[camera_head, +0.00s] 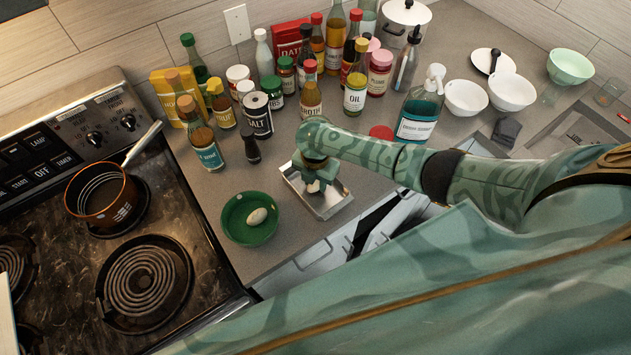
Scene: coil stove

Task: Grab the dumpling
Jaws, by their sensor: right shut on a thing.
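A pale, oval dumpling (258,216) lies in a green bowl (235,236) on the counter, just right of the stove. My right gripper (318,187) comes in from the right and points down into a small metal tray (333,209), right of the bowl and apart from the dumpling there. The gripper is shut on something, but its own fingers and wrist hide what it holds. My left gripper is not in view.
The stove (145,283) is at left, with a copper-coloured pot (101,202) on a coil. Several bottles and jars crowd the back, including a broth bottle (310,96). White bowls (466,98) stand at right. Grey counter is bare around the green bowl.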

